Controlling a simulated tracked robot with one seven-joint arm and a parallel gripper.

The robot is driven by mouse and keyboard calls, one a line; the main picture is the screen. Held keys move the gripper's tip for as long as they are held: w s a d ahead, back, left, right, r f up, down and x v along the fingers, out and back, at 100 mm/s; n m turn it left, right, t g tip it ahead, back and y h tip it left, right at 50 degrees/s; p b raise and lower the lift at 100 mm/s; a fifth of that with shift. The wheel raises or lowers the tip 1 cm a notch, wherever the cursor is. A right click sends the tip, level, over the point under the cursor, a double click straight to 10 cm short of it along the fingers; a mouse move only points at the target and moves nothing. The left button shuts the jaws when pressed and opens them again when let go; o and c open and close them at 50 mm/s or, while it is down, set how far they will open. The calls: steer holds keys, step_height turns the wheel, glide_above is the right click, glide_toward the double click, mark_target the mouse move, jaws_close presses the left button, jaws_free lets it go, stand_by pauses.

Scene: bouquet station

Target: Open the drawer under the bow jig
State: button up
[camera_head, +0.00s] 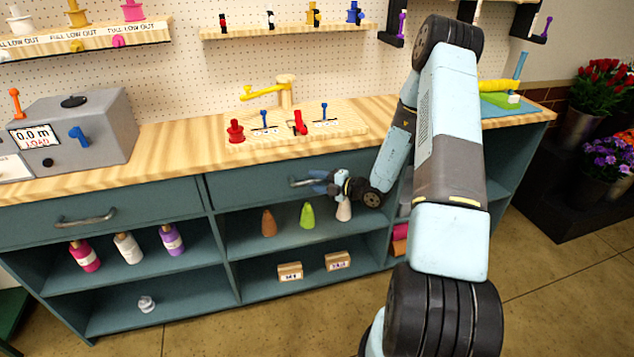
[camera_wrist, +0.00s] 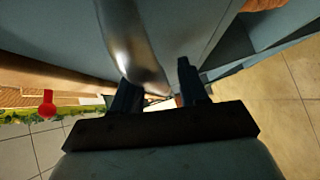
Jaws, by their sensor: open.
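The bow jig, a wooden board (camera_head: 345,122) with yellow, red and blue pegs, stands on the counter. Below it is a teal drawer front (camera_head: 240,188), which looks shut, flush with the cabinet. Its metal handle (camera_head: 296,183) is partly hidden by my gripper (camera_head: 314,181), which reaches it from the right. In the wrist view the shiny handle (camera_wrist: 130,40) runs down toward the space between the two dark fingers of my gripper (camera_wrist: 157,80). The fingers are apart. I cannot tell whether they touch the handle.
Another drawer with a handle (camera_head: 85,219) is at the left. Open shelves below hold bottles (camera_head: 128,248), cone shapes (camera_head: 307,215) and small boxes (camera_head: 290,271). A grey load box (camera_head: 95,125) stands on the counter at left. Flower buckets (camera_head: 580,125) stand at right. The floor in front is clear.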

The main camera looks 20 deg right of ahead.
steer(key=shift+c, duration=0.3)
jaws_close()
steer(key=shift+s, duration=0.2)
